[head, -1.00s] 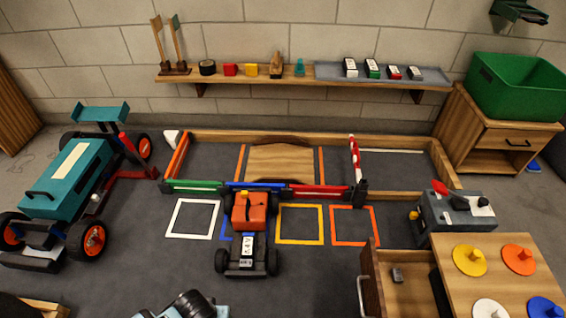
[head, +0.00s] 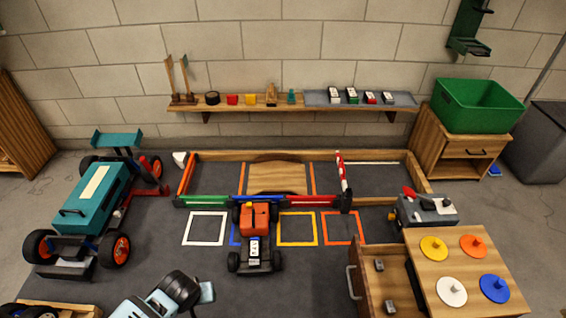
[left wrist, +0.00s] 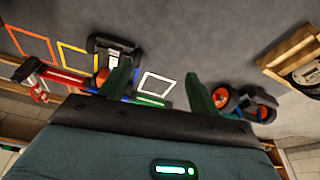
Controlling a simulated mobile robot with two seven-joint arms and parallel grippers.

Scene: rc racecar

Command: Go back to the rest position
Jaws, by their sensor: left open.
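My left gripper (left wrist: 158,68) is open and empty in the left wrist view, its two dark green fingers apart above the floor. Part of my arm shows at the bottom of the head view; the fingers cannot be made out there. The small orange and black car (head: 255,235) stands on the floor by the low track gate in the head view. It also shows partly behind a finger in the left wrist view (left wrist: 103,60). My right gripper is not in view.
A large teal car (head: 90,200) stands at left. A wooden cabinet (head: 510,292) with coloured discs and an open drawer (head: 375,300) is at right. A green bin (head: 478,105) sits on a nightstand. A wall shelf (head: 235,106) holds small items. Floor between the cars and drawer is clear.

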